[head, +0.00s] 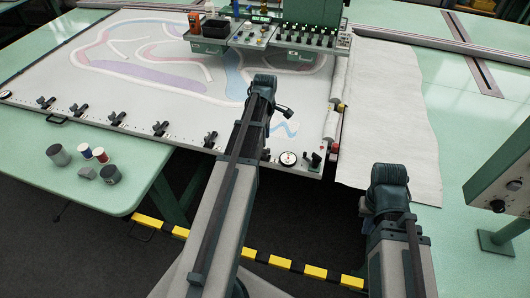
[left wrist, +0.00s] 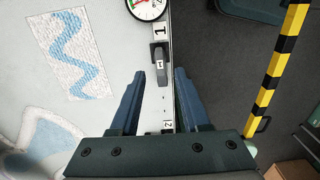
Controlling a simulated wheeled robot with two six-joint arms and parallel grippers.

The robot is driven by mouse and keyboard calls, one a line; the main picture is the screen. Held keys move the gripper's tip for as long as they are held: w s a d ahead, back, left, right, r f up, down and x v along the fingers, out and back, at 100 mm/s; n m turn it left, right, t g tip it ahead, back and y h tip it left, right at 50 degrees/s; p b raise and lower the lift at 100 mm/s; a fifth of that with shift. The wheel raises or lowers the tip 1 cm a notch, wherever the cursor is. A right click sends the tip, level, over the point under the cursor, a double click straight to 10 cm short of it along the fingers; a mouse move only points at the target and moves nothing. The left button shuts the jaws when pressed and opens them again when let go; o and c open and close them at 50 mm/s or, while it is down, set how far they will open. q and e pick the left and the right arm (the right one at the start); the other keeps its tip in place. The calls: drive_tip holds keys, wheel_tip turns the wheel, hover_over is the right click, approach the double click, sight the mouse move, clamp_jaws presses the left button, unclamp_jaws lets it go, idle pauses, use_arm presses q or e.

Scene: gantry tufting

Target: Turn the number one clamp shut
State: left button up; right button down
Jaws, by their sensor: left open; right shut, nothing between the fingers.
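The number one clamp (left wrist: 160,52) is a dark lever with a small white mark, on the frame's edge rail by a "1" label (left wrist: 161,30). In the left wrist view it lies lengthwise along the rail, slightly ahead of and between my left fingertips. I cannot tell if it is turned shut. My left gripper (left wrist: 160,74) is open and empty, its fingers on either side of the rail. In the head view the clamp (head: 266,154) is beside my left arm, which hides the left gripper. My right gripper (head: 364,207) is shut and empty, mostly hidden by its wrist.
A round dial (head: 288,158) is beside the clamp. Several more clamps, such as one at the rail's middle (head: 160,128), line the front rail. Cups and spools (head: 85,152) stand on the green table (head: 40,190). A black-and-yellow bar (head: 280,262) runs low in front.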

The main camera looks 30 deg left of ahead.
use_arm(q)
wheel_tip(320, 180, down, 5)
drive_tip(key=b, duration=0.4)
clamp_jaws()
